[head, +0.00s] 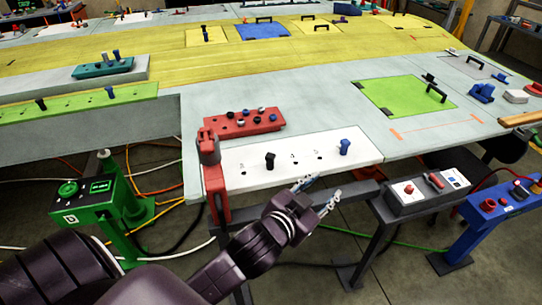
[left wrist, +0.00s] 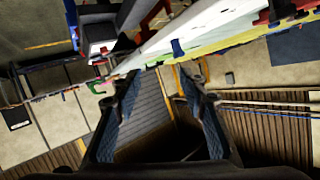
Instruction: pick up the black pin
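A black pin (head: 270,161) stands upright in the white plate (head: 240,179) at the table's near edge. A blue pin (head: 344,147) stands near the plate's right end. My left gripper (head: 324,188) is open and empty, in front of the plate's near edge, to the right of and nearer than the black pin. In the left wrist view its two fingers (left wrist: 158,80) are spread with nothing between them, and a blue pin (left wrist: 177,47) shows beyond them at the plate. I cannot make out the black pin there. My right gripper is not in view.
A grey control box (head: 428,193) is to the right of my gripper. A green stand (head: 88,200) is at left.

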